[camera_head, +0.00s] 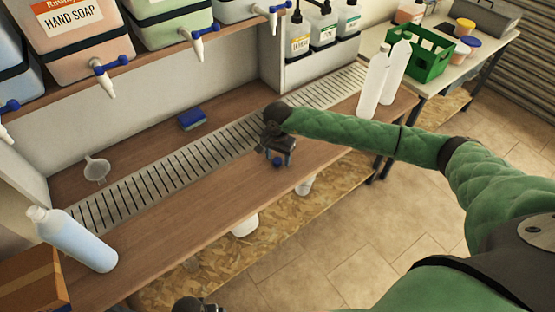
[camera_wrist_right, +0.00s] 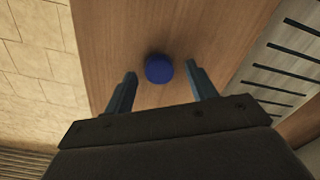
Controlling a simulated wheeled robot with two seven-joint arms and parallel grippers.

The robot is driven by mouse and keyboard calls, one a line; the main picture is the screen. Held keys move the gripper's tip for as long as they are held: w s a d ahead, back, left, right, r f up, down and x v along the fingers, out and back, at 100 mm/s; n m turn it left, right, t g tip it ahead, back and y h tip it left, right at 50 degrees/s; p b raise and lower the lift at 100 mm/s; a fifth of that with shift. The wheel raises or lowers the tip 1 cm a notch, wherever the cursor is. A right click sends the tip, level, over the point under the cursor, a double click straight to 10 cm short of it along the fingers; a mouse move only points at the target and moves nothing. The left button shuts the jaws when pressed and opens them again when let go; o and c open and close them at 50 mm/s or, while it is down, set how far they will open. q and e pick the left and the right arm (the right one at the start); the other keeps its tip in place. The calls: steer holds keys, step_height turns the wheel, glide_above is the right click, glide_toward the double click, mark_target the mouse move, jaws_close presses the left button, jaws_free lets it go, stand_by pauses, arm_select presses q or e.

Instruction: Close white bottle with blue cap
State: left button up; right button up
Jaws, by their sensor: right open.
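A small round blue cap (camera_head: 277,161) lies on the wooden counter. In the right wrist view the blue cap (camera_wrist_right: 158,70) shows between the fingertips. My right gripper (camera_head: 276,153) is open above the cap, with its fingers (camera_wrist_right: 161,73) apart on either side and not closed on it. A whitish bottle with pale blue contents (camera_head: 78,243) stands at the counter's left front; its top looks white. Two white bottles, a nearer one (camera_head: 371,88) and a farther one (camera_head: 396,66), stand at the right end. My left gripper (camera_head: 195,305) barely shows at the bottom edge; its fingers are hidden.
A slotted drain strip (camera_head: 160,172) runs along the counter. A blue sponge (camera_head: 192,120) and a white funnel (camera_head: 96,168) lie behind it. Drums with blue taps (camera_head: 108,65) overhang the back. A cardboard box (camera_head: 32,283) is at lower left, a green crate (camera_head: 421,56) at right.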

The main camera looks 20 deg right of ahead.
mark_target(278, 160)
arm_select(q)
steer(key=shift+f, duration=0.35)
arm_select(e)
steer(key=shift+f, duration=0.25)
arm_select(q)
steer(key=shift+s, duration=0.15)
arm_select(e)
steer(key=c, duration=1.1)
steer(key=shift+r, duration=0.1)
steer(key=shift+r, duration=0.15)
step_height(278, 160, up, 4)
steer(key=shift+d+f+b, duration=0.1)
steer(key=shift+f+b, duration=0.1)
steer(key=shift+b, duration=1)
arm_select(q)
step_height(278, 160, up, 19)
steer(key=d+b, duration=0.1)
steer(key=b, duration=0.2)
steer(key=shift+s+d+h+b, duration=0.2)
steer(key=shift+s+h+b, duration=0.1)
steer(key=shift+s+h, duration=0.1)
arm_select(e)
steer(key=shift+s+d+r, duration=1.15)
steer(key=shift+d, duration=0.35)
steer(key=shift+s+d+r, duration=1.2)
steer(key=shift+d, duration=0.35)
steer(key=shift+s+d+r, duration=1.15)
steer(key=shift+d, duration=0.35)
